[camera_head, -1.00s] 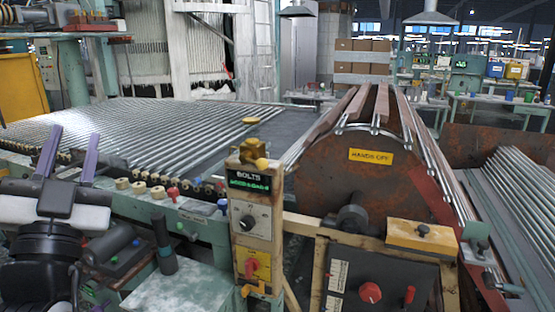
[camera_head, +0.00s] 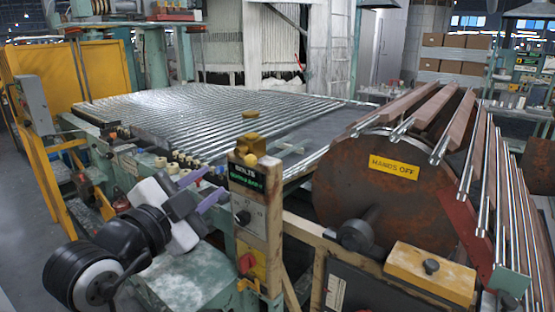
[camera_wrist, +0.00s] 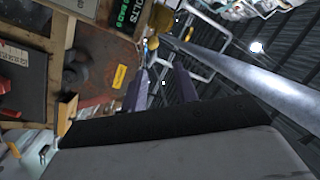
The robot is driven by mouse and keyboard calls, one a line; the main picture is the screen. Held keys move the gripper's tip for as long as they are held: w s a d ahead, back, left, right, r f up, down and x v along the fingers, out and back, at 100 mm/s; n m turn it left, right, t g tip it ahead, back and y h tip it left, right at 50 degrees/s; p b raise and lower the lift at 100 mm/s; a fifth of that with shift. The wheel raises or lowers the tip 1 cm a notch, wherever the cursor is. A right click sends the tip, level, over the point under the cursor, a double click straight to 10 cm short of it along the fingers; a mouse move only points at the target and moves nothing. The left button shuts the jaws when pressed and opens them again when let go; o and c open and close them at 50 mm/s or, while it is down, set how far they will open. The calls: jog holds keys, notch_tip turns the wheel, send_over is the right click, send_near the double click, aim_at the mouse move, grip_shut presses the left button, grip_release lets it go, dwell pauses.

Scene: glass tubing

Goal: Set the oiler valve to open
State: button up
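No part in view is labelled as the oiler valve, so I cannot tell for certain which one it is. A yellow knob-like fitting (camera_head: 251,144) sits on top of the control post (camera_head: 256,218) and may be it; its setting cannot be read. My gripper (camera_head: 213,187) is just left of the post in the head view, its two purple fingers spread apart with nothing between them. The fingers also show in the wrist view (camera_wrist: 160,88), pointing up past the post's sign (camera_wrist: 130,12).
The post carries a dark dial (camera_head: 243,217) and a red knob (camera_head: 247,264). A row of small coloured knobs (camera_head: 187,163) lines the tube bed (camera_head: 190,120). A yellow block (camera_head: 430,272) sits in front.

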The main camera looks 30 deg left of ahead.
aim_at(249, 161)
jog(key=w+p, duration=0.1)
jog(key=w, duration=0.3)
jog(key=w+p, duration=0.2)
jog(key=w, duration=0.2)
jog(key=w+a+p, duration=0.1)
jog(key=w, duration=0.3)
jog(key=shift+w+f+p, duration=0.25)
jog(key=shift+w+p, duration=0.1)
jog(key=shift+w, duration=0.05)
jog(key=shift+w+f, duration=0.15)
jog(key=shift+w, duration=0.5)
grip_shut()
